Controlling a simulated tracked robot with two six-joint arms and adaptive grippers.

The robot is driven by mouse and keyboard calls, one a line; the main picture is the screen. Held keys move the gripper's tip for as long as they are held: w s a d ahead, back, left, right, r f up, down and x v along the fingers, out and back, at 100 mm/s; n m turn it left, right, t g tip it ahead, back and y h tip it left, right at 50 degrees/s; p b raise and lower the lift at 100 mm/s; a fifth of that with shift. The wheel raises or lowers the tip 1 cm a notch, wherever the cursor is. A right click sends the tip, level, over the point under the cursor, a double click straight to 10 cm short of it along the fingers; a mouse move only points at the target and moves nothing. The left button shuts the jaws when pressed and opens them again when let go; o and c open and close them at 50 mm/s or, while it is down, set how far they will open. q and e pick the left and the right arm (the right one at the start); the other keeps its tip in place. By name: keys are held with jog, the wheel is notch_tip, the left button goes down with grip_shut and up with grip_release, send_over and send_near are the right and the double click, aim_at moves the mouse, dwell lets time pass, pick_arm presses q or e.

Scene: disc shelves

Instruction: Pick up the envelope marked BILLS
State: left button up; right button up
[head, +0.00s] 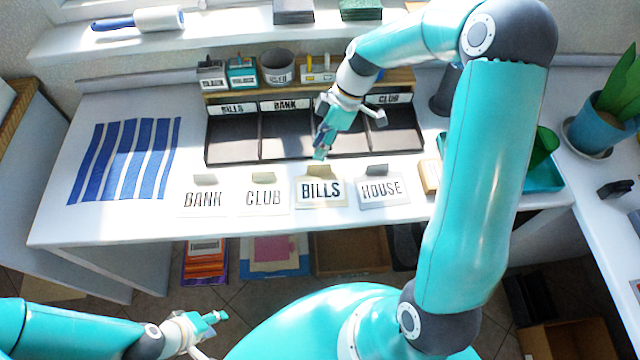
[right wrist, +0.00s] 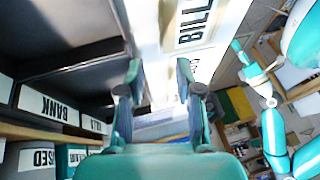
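The envelope marked BILLS (head: 320,200) is cream with black letters and a tan tab. It lies near the table's front edge between the CLUB (head: 264,205) and HOUSE (head: 384,200) envelopes. It also shows at the top of the right wrist view (right wrist: 207,30). My right gripper (head: 320,154) is above the sorter's front edge, just behind the BILLS envelope and apart from it. Its two fingers stand apart with nothing between them in the right wrist view (right wrist: 158,78). My left gripper (head: 220,322) is low in front of the table, away from the envelopes; its finger gap is unclear.
The BANK envelope (head: 203,208) lies at the left. A dark sorter (head: 232,150) with labelled compartments stands behind; my right gripper hides one label. A blue striped mat (head: 125,160) lies left, a teal tray (head: 545,178) right. A wooden block (head: 430,176) sits beside HOUSE.

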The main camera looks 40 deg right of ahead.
aim_at(314, 165)
jog(key=x, duration=0.5)
jog(key=shift+s+d+f+p, duration=0.1)
jog(key=shift+s+f+p, duration=0.1)
jog(key=shift+p, duration=0.15)
jog(key=shift+r, duration=0.1)
grip_shut()
